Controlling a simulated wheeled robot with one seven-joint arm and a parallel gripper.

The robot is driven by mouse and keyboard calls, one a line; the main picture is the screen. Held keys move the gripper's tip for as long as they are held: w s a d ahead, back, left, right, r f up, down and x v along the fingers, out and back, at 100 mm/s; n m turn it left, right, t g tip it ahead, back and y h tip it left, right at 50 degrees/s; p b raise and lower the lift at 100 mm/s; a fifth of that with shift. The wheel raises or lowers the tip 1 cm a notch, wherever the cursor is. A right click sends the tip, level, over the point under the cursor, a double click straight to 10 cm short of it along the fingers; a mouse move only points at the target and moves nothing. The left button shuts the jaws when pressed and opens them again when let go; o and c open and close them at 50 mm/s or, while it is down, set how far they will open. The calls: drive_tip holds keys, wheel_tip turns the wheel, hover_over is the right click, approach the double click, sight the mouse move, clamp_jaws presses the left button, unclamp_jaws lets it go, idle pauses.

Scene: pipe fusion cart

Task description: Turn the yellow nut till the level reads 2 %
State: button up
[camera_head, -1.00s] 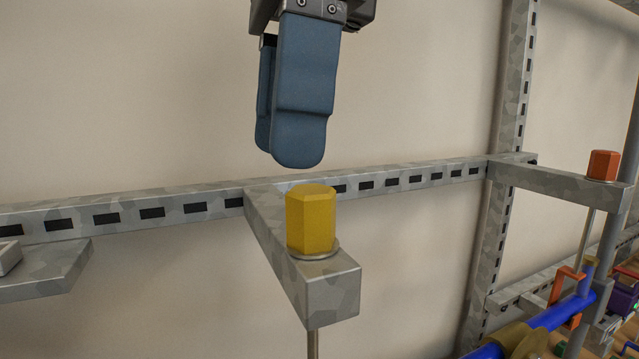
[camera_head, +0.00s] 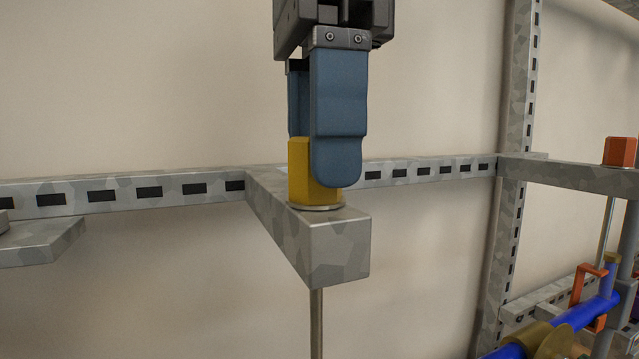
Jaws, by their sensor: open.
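The yellow hexagonal nut (camera_head: 299,174) stands upright on a washer at the end of a grey bracket arm (camera_head: 335,248), with a thin rod below it. My gripper (camera_head: 318,150) points down over the nut with its blue fingers open. The near finger hides the right part of the nut, and the far finger shows behind its upper left. I cannot tell whether either finger touches it. No level is seen in this view.
A slotted grey rail (camera_head: 120,192) runs along the wall behind. At the right, an orange nut (camera_head: 620,152) sits on another bracket, above a blue pipe (camera_head: 565,318) with an orange handle (camera_head: 588,282). A grey shelf piece (camera_head: 40,243) is at the left.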

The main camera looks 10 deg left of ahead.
drive_tip(key=shift+f, duration=0.4)
drive_tip(key=shift+c, duration=0.3)
drive_tip(key=c, duration=0.9)
